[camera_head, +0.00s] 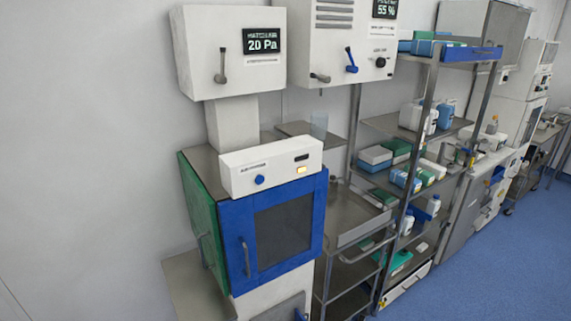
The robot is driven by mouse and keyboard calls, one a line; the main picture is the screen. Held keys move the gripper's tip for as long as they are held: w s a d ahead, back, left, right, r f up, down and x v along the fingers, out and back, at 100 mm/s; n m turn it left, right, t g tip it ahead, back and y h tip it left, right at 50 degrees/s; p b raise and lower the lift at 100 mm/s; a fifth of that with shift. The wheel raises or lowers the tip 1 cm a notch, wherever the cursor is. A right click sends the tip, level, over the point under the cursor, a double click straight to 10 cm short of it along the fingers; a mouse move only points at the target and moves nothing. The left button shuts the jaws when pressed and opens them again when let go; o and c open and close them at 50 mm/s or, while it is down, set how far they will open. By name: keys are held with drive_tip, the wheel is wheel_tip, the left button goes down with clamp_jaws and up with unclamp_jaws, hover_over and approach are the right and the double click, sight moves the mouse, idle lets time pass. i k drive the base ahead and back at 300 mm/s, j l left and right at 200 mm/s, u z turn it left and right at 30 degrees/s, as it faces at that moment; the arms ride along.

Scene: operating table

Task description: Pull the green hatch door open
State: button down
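The green hatch door (202,224) forms the left side of a box-shaped cabinet at the picture's center-left. I see it at a steep angle. It appears to lie flat against the cabinet side, with no clear gap showing. A grey bar handle (203,251) stands upright on its outer face. The cabinet's front carries a blue door (236,235) with a dark window and its own grey handle (246,257). The blue door looks shut. My gripper is not in view.
A grey ledge (190,285) sits below the green side. A white control box (270,166) rests on top of the cabinet. Steel shelving (350,215) with bottles and boxes stands to the right. Blue floor (500,245) is open at the lower right.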

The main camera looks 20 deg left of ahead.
sight(202, 209)
drive_tip(key=u, duration=1.5)
drive_tip(key=i+j+z, duration=0.2)
drive_tip(key=i+j, duration=0.15)
drive_tip(key=i+j+z, duration=0.25)
drive_tip(key=j, duration=0.4)
drive_tip(key=i, duration=0.1)
